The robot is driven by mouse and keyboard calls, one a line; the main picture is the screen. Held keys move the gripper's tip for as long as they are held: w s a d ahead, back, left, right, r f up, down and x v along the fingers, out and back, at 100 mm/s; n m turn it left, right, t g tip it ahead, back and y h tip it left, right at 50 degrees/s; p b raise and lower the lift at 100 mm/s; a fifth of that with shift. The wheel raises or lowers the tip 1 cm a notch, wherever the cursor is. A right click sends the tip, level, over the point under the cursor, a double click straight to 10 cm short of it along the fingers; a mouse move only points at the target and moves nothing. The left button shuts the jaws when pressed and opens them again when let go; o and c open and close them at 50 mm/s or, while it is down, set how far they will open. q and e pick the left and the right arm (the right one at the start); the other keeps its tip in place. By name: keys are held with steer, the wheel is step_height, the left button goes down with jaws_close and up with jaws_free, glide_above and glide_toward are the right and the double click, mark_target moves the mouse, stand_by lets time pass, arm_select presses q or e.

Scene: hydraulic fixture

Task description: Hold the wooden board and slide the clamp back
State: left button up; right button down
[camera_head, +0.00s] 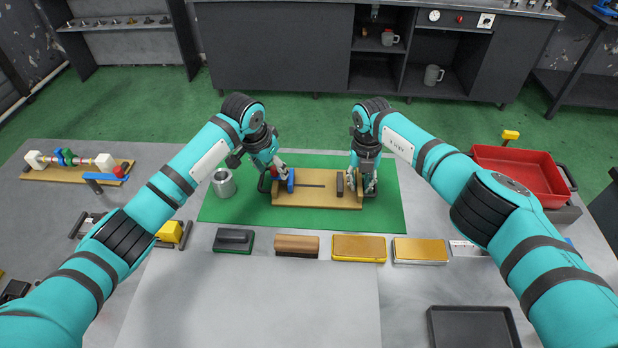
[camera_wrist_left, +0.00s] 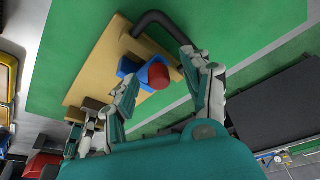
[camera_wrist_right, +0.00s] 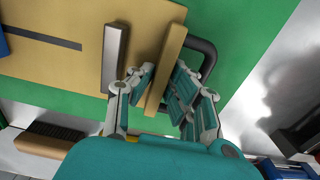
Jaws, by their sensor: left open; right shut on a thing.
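The wooden board (camera_head: 318,200) lies on the green mat, with a dark slot along its middle and a black handle at each end. The clamp (camera_head: 291,181) is blue with a red knob and sits at the board's left end; the left wrist view shows its red knob (camera_wrist_left: 159,77). My left gripper (camera_wrist_left: 160,70) is open, with a finger on either side of the knob; I cannot tell whether they touch it. My right gripper (camera_wrist_right: 158,78) is shut on the board's raised right end wall (camera_wrist_right: 166,65).
A grey block (camera_wrist_right: 114,58) stands on the board just left of my right gripper. A metal cylinder (camera_head: 223,183) stands left of the board. Several brushes and blocks, including a yellow one (camera_head: 358,248), line the mat's front edge. A red tray (camera_head: 520,172) is at the right.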

arm_select(q)
steer(key=v, duration=1.2)
arm_select(e)
steer(key=c, duration=1.2)
jaws_free()
steer(key=shift+r, duration=0.15)
step_height(320, 180, up, 12)
steer(key=shift+f, duration=0.1)
